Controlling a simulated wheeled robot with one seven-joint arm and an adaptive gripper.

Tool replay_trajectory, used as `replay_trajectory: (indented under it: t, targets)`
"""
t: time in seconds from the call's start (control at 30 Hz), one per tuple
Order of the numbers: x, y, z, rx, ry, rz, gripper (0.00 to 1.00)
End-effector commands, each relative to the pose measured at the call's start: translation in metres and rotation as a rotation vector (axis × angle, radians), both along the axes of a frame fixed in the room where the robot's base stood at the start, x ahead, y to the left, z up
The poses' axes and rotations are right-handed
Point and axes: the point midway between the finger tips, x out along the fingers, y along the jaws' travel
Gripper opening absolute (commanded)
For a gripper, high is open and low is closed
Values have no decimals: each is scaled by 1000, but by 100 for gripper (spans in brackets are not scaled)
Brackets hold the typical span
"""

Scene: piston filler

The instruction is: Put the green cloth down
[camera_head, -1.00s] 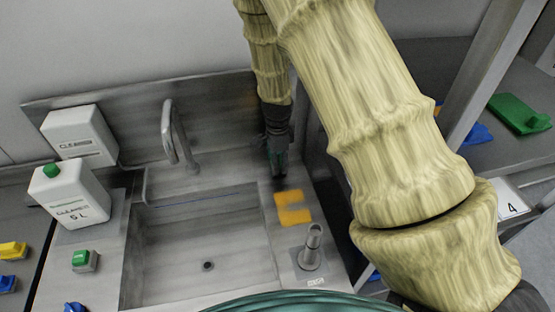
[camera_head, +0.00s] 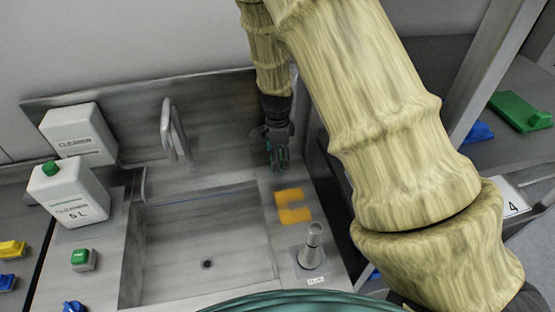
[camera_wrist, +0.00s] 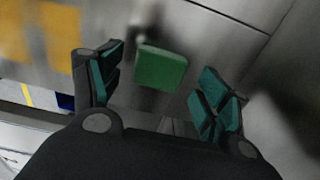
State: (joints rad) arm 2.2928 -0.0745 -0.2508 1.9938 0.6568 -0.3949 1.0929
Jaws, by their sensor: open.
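The green cloth (camera_wrist: 160,68) shows in the wrist view as a small folded green block in front of my fingers, apart from both. My gripper (camera_wrist: 163,76) is open, with one teal-padded finger on either side of the cloth. In the head view my gripper (camera_head: 277,163) points down over the steel counter at the right rear of the sink. The cloth cannot be told apart from the teal fingers there. I cannot tell whether the cloth touches the counter.
The sink basin (camera_head: 205,235) and tap (camera_head: 172,130) are to the left. A metal cone-shaped part (camera_head: 312,247) stands at the front right. White canisters (camera_head: 70,195) stand at far left.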

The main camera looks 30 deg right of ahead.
Motion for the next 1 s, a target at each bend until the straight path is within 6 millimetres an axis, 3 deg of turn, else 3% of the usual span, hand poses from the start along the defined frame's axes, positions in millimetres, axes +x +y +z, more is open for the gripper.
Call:
replay_trajectory:
  t: [0.6, 1.0]
  targets:
    - [0, 0, 88, -1, -3, -1, 76]
    - [0, 0, 99, 0, 0, 0, 76]
